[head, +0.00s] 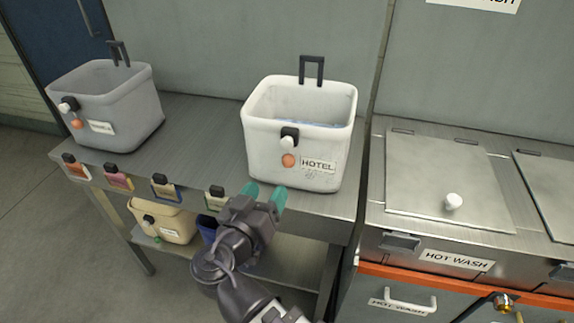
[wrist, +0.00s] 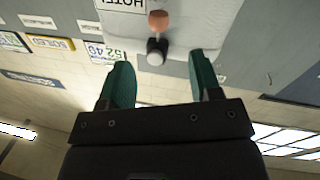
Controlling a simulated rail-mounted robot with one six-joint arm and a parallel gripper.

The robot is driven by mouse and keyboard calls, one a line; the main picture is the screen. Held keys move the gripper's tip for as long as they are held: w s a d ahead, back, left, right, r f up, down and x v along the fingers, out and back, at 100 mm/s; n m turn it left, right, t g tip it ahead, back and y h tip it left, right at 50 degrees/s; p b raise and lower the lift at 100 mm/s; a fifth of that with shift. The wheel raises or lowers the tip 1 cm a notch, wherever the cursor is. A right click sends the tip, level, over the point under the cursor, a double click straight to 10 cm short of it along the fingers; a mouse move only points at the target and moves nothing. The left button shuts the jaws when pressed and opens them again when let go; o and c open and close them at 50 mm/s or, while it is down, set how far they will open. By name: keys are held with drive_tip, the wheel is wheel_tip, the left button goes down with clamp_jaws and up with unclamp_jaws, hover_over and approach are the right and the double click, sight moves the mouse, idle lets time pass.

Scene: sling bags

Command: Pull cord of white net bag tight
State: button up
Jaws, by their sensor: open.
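The white bag (head: 298,140), labelled HOTEL, stands upright and open-topped on the steel bench. On its front are a black toggle (head: 290,132), a white knob (head: 287,143) and an orange ball (head: 288,160). I cannot make out a separate length of cord. My gripper (head: 265,194) is open and empty, in front of and below the bag's front face. In the wrist view the bag (wrist: 205,20) appears upside down, with the orange ball (wrist: 158,19), black toggle (wrist: 161,45) and white knob (wrist: 155,59) lying between the directions of my open fingers (wrist: 160,62).
A grey bag (head: 110,110) stands to the left on the bench (head: 195,140). Several tags hang along the bench's front edge. A beige bag (head: 165,222) sits on the lower shelf. To the right is the hot wash unit (head: 440,180) with a lidded top.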

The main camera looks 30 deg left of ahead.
sight(286, 165)
drive_tip(key=w, duration=0.3)
drive_tip(key=w+a, duration=0.1)
drive_tip(key=w, duration=0.5)
drive_tip(key=shift+w+a, duration=0.15)
drive_tip(key=shift+c, duration=0.3)
clamp_jaws()
